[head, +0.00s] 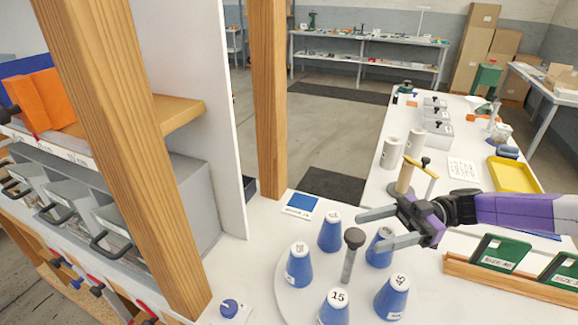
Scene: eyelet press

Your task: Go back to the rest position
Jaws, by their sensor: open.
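My gripper (368,232) reaches in from the right over the white round plate (283,296). Its two grey fingers point left and are spread apart. A blue numbered cone (379,255) shows behind and between the fingers, partly hidden; I cannot tell how far below them it is. More blue cones stand upright around the plate: one at the back (330,236), one at left (299,270), one in front (334,312) and one at right (391,302). A grey post with a dark round knob (353,240) rises in the middle, left of the fingers.
Wooden posts (268,100) and a white panel (195,60) stand at left, beside grey bins (75,190). A wooden rack with green plates (500,252) is at right. A yellow tray (513,174), white cylinders (390,154) and a yellow-handled stand (405,178) are behind my gripper.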

